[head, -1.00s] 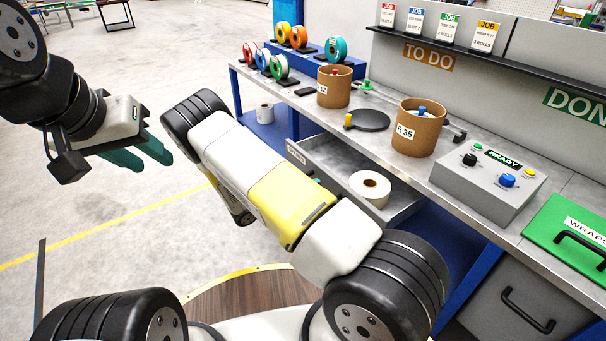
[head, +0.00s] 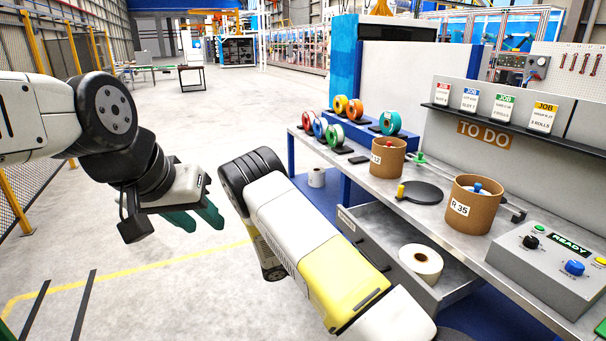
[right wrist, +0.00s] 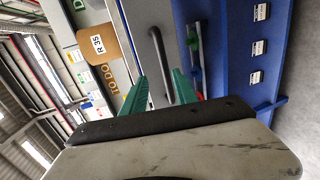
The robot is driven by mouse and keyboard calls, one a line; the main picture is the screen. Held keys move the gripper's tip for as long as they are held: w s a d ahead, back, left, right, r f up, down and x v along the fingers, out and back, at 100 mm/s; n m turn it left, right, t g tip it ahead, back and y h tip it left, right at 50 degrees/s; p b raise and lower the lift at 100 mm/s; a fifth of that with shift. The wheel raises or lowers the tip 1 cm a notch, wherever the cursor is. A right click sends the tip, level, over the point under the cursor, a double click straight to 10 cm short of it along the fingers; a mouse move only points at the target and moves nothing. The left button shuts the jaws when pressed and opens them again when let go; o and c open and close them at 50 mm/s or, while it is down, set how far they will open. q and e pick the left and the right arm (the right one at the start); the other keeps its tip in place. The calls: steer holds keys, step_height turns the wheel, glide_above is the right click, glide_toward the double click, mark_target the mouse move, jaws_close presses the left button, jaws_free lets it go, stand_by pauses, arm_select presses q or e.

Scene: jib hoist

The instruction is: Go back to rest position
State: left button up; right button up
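My left gripper (head: 196,217) is in the head view, held in the air over open floor left of the bench. Its two green fingers stand apart with nothing between them. My right gripper is hidden in the head view. In the right wrist view my right gripper (right wrist: 158,92) has its green fingers spread, one on each side. A grey bar handle (right wrist: 162,65) on a grey front shows beyond and between them; I cannot tell how far away it is. No held object is visible in either gripper.
The bench (head: 432,213) runs along the right, with an open drawer (head: 373,232) holding a white roll (head: 421,262). Cardboard tubs (head: 474,205), colored spools (head: 335,134) and a grey button box (head: 560,262) stand on the bench.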

steer(key=s+a+r+m+y, duration=0.1)
steer(key=s+a+r+y, duration=0.1)
steer(key=s+r+y, duration=0.6)
steer(key=s+a+r+m+t+y, duration=0.1)
steer(key=s+r+y, duration=0.7)
steer(key=s+r, duration=1.1)
step_height(320, 180, up, 8)
steer(key=shift+a+f+m+t+y, duration=0.1)
steer(key=shift+a+m+t+y, duration=0.2)
steer(key=shift+a+m, duration=0.2)
